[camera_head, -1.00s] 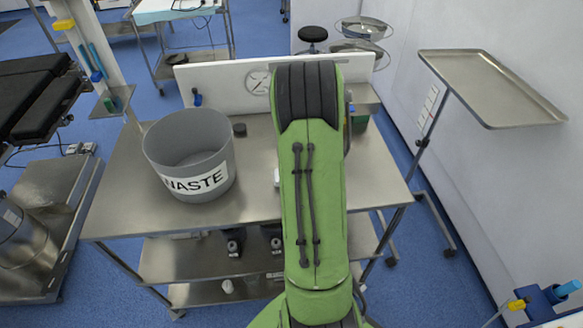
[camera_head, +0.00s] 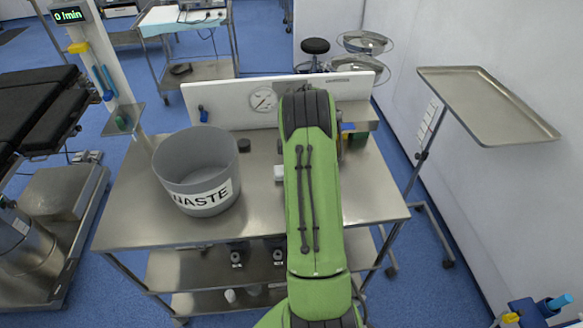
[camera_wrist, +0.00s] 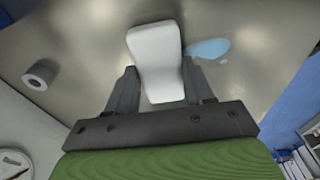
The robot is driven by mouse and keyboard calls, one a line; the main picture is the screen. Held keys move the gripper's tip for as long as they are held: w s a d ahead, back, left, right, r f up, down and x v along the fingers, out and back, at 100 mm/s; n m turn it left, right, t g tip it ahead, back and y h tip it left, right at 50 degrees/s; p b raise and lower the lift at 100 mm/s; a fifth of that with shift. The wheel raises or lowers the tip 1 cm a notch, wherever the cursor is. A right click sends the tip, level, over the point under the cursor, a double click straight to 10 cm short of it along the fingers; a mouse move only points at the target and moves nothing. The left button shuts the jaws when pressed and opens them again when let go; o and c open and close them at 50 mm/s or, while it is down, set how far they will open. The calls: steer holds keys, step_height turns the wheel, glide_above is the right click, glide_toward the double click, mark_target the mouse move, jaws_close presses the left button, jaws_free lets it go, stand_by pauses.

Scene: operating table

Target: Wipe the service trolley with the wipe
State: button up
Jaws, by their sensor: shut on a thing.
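A light blue wet patch (camera_wrist: 210,48) lies on the top just right of the wipe. I cannot tell whether the wipe touches the surface. In the head view my green arm hides the gripper; a small white patch shows beside it.
A grey waste bin (camera_head: 199,172) stands on the trolley's left side. A small dark roll (camera_head: 244,145) sits near the white back panel (camera_head: 225,103) with its gauge. A steel tray stand (camera_head: 485,103) is at the right. The trolley top's right front is clear.

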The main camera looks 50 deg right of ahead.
steer(key=shift+r+p, duration=2.05)
steer(key=shift+r, duration=0.8)
step_height(320, 180, up, 3)
steer(key=shift+r+p, duration=0.1)
steer(key=shift+p, duration=1)
steer(key=shift+w, duration=0.1)
steer(key=shift+d, duration=0.1)
